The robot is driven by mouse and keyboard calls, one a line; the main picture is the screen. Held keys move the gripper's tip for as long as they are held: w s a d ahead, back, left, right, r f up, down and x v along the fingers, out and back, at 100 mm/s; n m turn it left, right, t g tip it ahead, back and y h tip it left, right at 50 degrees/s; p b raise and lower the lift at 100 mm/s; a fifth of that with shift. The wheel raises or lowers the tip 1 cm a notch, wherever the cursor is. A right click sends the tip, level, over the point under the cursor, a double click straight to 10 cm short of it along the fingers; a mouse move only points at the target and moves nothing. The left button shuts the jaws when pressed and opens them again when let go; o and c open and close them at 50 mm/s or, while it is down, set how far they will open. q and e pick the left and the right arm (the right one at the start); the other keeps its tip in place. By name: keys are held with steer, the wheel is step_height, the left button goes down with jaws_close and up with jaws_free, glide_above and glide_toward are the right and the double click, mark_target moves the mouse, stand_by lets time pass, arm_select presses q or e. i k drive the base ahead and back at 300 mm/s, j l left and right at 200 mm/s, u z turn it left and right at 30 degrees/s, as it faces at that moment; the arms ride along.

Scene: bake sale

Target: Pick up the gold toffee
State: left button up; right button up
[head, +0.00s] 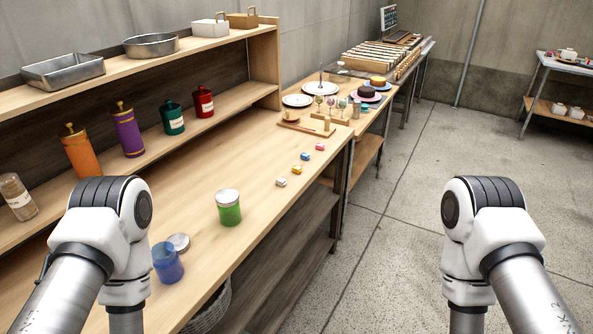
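Several small wrapped sweets lie in a slanting row on the wooden counter. The gold toffee (296,170) is a small yellow-gold piece in this row. A pale silvery sweet (281,182) lies just nearer than it. A blue sweet (305,156) and a red-pink sweet (320,147) lie farther back. Nothing covers the gold toffee. My two arms show at the lower left and lower right, but both grippers are outside the picture.
A wooden stand (306,127) is behind the sweets. The counter around the sweets is clear; open floor lies right.

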mark_target(295, 169)
steer(key=u, duration=0.55)
steer(key=i+l+u, duration=0.2)
steer(key=l+u, duration=0.2)
steer(key=i+l+u, duration=0.1)
steer(key=l+u, duration=0.3)
steer(key=l, duration=0.3)
steer(key=l+u, duration=0.45)
steer(key=i+l, duration=0.05)
steer(key=l, duration=0.05)
